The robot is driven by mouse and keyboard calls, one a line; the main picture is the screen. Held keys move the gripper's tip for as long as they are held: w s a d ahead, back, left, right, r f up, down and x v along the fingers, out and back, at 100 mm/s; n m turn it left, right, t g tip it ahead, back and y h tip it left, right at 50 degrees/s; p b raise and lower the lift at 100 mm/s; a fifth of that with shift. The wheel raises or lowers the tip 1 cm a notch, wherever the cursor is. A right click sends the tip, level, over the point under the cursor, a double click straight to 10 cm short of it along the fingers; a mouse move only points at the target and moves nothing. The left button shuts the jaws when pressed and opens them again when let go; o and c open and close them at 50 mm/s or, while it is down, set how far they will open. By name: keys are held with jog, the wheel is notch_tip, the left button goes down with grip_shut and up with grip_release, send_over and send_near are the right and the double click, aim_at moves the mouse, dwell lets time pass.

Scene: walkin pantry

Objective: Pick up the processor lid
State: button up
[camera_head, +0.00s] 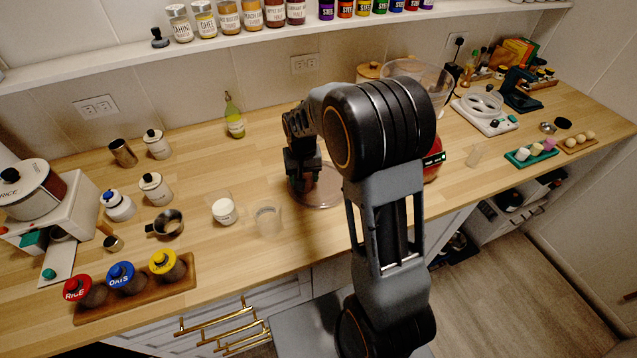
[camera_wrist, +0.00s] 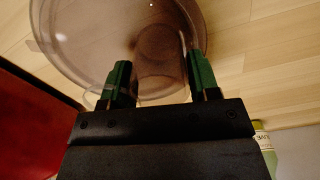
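The processor lid (camera_head: 318,190) looks like a round, clear, brownish disc, lying on the wooden counter below my gripper (camera_head: 303,172) in the head view. In the wrist view the lid (camera_wrist: 85,45) fills the upper left and middle, with a rounded raised part near its centre. My gripper (camera_wrist: 161,82) has its two green-padded fingers spread wide, one on each side of this raised part. A gap shows between the left finger and the right finger, and I see no firm hold. My arm hides part of the lid's right side in the head view.
A red appliance (camera_head: 433,165) stands just right of the lid, partly behind my arm. A large clear bowl (camera_head: 428,75) is behind it. A white-filled jar (camera_head: 224,211) and a clear cup (camera_head: 268,220) stand to the left. A wooden tray (camera_head: 130,300) holds several lidded jars.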

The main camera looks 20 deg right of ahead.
jog(key=c, duration=0.7)
jog(key=shift+r, duration=0.1)
